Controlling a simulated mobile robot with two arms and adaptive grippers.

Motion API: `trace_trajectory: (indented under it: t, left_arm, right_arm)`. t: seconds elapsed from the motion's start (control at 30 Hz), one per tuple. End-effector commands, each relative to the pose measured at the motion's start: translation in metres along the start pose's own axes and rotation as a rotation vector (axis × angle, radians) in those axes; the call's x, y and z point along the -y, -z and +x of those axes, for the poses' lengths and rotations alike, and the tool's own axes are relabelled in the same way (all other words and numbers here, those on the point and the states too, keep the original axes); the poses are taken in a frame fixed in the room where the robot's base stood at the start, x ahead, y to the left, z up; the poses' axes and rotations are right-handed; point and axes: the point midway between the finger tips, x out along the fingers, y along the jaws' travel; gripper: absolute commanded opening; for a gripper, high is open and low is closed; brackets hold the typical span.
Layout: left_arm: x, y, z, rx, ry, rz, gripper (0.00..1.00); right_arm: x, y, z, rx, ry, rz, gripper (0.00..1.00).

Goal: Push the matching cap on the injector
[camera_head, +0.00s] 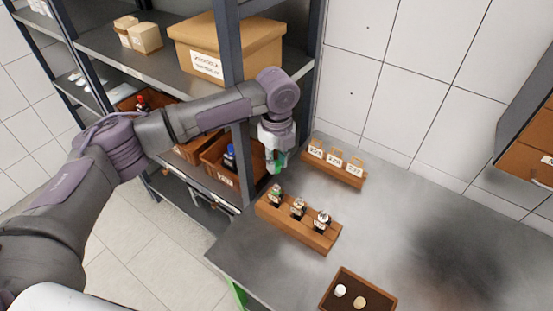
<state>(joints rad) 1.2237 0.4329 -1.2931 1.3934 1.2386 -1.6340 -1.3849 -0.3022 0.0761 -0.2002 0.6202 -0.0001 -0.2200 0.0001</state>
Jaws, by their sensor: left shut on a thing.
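My left gripper (279,167) points down above the back left end of a wooden rack (285,226) on the grey table. It is shut on a small green thing, which looks like a cap and is partly hidden by the fingers. Three injectors stand upright in a row in the rack: the left one (275,196), the middle one (298,208) and the right one (321,220). The left one shows some green and is closest below the gripper. A gap shows between gripper and injector. A brown tray (334,302) at the front holds a white cap (340,290) and a tan cap (359,302).
A wooden stand (333,175) with numbered tags stands near the wall. A metal shelf (228,45) at left holds a large cardboard box (225,50) and brown bins (212,158), close to my left arm. The table's right side (440,260) is clear.

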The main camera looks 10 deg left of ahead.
Motion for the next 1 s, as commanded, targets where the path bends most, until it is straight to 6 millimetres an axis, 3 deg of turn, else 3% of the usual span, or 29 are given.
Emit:
trace_trajectory:
  t: [0.43, 0.7, 1.0]
  left_arm:
    - [-0.001, 0.0, 0.04, 0.001, 0.001, -0.002, 0.12]
    - [0.0, 0.0, 0.054, -0.001, 0.0, -0.002, 0.12]
    - [0.0, 0.0, 0.056, 0.0, 0.0, -0.002, 0.12]
  right_arm:
    - [0.0, -0.005, 0.046, 0.002, -0.001, 0.0, 0.4]
    - [-0.004, -0.004, 0.044, 0.001, -0.005, -0.002, 0.4]
    - [-0.004, -0.004, 0.044, 0.0, -0.006, -0.002, 0.4]
